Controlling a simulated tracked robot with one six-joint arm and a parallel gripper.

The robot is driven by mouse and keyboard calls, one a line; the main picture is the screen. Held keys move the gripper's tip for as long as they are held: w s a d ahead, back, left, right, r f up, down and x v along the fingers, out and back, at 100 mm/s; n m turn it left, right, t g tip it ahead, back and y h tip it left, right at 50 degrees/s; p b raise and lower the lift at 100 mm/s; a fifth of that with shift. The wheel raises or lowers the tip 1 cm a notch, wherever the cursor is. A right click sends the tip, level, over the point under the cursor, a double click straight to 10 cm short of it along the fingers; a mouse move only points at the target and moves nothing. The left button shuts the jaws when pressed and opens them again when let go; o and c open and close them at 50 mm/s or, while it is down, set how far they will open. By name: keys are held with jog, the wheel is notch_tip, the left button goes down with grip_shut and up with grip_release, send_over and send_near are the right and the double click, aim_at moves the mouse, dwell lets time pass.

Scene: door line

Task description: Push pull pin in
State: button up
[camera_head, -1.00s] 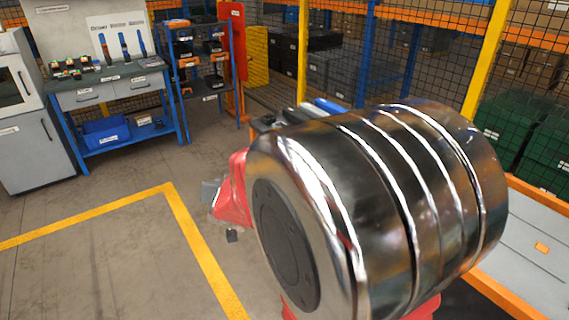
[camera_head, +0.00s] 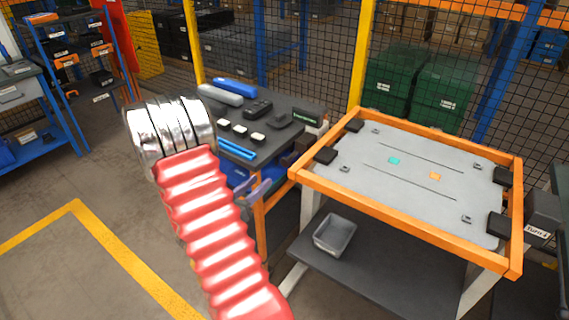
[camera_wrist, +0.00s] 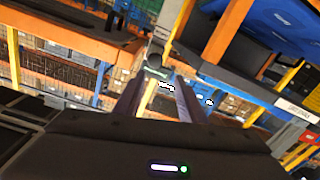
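My gripper (camera_wrist: 158,88) shows in the wrist view with its two dark fingers apart. A small dark round knob (camera_wrist: 155,61) with a pale collar shows just beyond the fingertips, between them in the picture. It may be the pull pin; I cannot tell whether it touches the fingers or how far in it sits. In the head view my red-sleeved arm stands in front, and I cannot make out the gripper clearly or identify the pin there.
An orange-framed table (camera_head: 405,222) with a grey top stands at the right, with a grey bin (camera_head: 335,235) on its lower shelf. A dark bench (camera_head: 285,143) with tools and blue bars stands behind my arm. Mesh fencing runs behind. Floor at the left is clear.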

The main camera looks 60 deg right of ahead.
aim_at(284, 163)
jog(key=shift+s, duration=0.4)
jog(key=shift+d, duration=0.2)
jog(key=d, duration=0.4)
jog(key=s+d, duration=0.1)
jog(key=d, duration=0.4)
jog(key=s+d, duration=0.1)
jog(key=d, duration=0.3)
jog(key=shift+d, duration=0.2)
jog(key=shift+c, duration=0.6)
grip_shut()
